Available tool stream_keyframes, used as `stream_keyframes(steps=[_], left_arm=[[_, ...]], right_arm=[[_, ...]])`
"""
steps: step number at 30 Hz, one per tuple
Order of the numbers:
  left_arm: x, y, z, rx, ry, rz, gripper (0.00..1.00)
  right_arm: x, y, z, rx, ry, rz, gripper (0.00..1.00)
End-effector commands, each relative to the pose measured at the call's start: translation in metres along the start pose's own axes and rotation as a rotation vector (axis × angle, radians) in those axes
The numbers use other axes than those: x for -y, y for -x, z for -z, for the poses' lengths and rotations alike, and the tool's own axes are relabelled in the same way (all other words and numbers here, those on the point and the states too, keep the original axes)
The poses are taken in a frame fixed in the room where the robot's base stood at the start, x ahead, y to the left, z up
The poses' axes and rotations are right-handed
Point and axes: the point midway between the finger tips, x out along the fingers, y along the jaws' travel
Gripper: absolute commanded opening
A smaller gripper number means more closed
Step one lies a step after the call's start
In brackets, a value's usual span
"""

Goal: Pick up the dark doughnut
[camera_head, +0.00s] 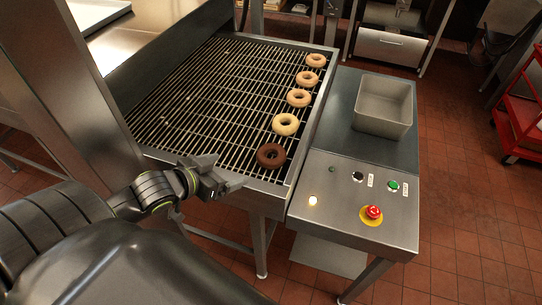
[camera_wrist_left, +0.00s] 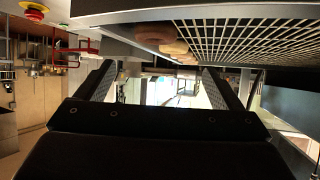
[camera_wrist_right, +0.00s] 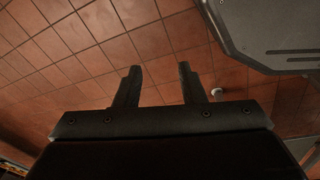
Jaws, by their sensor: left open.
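The dark doughnut (camera_head: 270,156) lies flat on the wire rack (camera_head: 190,100), at the near end of a row of lighter doughnuts along the rack's right side. My left gripper (camera_head: 232,174) is open and empty, just left of and nearer than the dark doughnut, by the rack's front edge, not touching it. In the left wrist view, a brown shape, likely the dark doughnut (camera_wrist_left: 154,36), shows at the top beyond the spread fingers. My right gripper (camera_wrist_right: 158,72) shows only in its wrist view, fingers apart and empty, over the tiled floor.
A pale yellow doughnut (camera_head: 285,124) lies just behind the dark one. A steel control panel (camera_head: 330,215) with a red emergency button (camera_head: 373,212) adjoins the rack's right side. An empty metal bin (camera_head: 383,106) stands behind the buttons. The rack's left part is clear.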

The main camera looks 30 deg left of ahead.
Motion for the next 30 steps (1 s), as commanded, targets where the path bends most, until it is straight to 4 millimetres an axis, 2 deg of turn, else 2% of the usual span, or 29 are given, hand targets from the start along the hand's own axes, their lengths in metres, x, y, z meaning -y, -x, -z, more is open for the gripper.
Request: stream_keyframes(steps=[5, 18, 21, 30], left_arm=[[-0.002, -0.012, 0.007, -0.026, 0.006, -0.018, 0.88], [-0.004, -0.096, 0.009, -0.023, 0.007, -0.019, 0.88], [-0.003, -0.11, 0.009, -0.022, 0.005, -0.018, 0.88], [-0.004, -0.128, 0.009, -0.02, 0.004, -0.018, 0.88]], right_arm=[[0.011, -0.004, -0.002, 0.002, -0.006, 0.012, 0.36], [0.011, -0.008, -0.006, 0.006, -0.006, 0.012, 0.36], [0.008, -0.008, -0.006, 0.006, -0.005, 0.009, 0.36], [0.004, -0.006, -0.005, 0.007, -0.002, 0.004, 0.36]])
